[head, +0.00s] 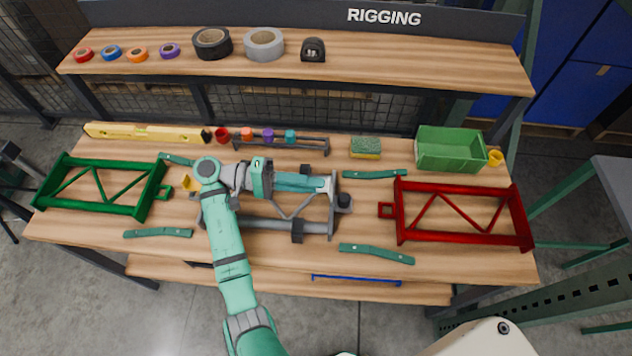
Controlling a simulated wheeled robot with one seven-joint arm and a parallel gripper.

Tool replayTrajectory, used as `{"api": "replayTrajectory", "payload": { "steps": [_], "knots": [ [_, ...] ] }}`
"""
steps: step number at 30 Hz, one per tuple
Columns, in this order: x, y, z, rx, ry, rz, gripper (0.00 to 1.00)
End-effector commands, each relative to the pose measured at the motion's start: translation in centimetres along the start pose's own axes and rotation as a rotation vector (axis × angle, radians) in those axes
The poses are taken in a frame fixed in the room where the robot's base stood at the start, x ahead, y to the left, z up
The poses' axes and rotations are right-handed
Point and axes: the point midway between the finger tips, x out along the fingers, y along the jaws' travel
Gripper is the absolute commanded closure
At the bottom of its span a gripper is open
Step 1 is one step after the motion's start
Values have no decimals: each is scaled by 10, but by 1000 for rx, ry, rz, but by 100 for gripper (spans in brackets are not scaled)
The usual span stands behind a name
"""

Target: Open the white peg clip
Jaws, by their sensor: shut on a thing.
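My gripper (322,185) reaches from the left over the grey truss frame (290,226) at the middle of the bench. Its fingers point right, to the frame's right end plate. A small white piece at the fingertips looks like the white peg clip (329,186); my gripper is shut on it. The fingers hide most of the clip, and how far it is open cannot be told. A dark round knob (344,201) sits just right of the end plate. Black bands sit on the frame's tubes.
A green truss (105,209) lies left and a red truss (460,241) right. Several dark green bars lie around the grey frame. A yellow level (145,132), a sponge (366,149) and a green bin (449,166) stand behind. The shelf (400,72) above holds tape rolls.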

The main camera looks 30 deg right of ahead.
Motion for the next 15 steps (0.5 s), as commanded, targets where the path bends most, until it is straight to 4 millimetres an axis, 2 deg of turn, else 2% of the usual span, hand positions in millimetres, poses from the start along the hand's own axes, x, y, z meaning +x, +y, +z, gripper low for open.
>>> {"api": "replayTrajectory", "payload": {
  "steps": [1,3,15],
  "knots": [
    [5,-8,1,-13,-10,-7,100],
    [4,-10,1,-14,-11,-8,100],
    [5,-17,2,-17,-19,-6,97]
  ]
}}
